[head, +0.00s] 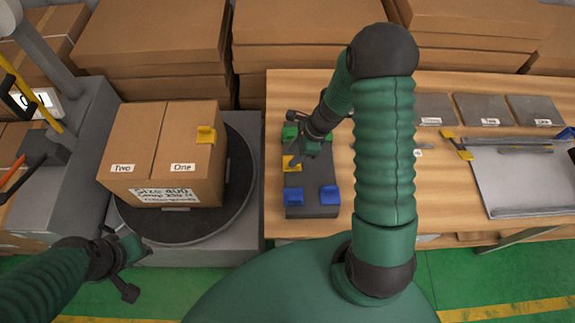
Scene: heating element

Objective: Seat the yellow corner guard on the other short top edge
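The cardboard box (150,150) stands on a dark round turntable (180,222), with labels "Two" and "One" on its side. One yellow corner guard (206,134) sits on its right short top edge. The left short top edge carries no guard. Another yellow corner guard (291,163) is in the dark grey holder (311,211) on the wooden table. My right gripper (304,152) is down at the holder, right beside this guard; whether its fingers touch the guard is unclear. My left gripper (136,250) is at the front left, apart from the box; its finger gap is unclear.
Cardboard stacks (300,35) stand behind. Grey plates (482,110) and a metal sheet (520,180) lie on the right of the table. A grey machine (90,120) stands left of the box.

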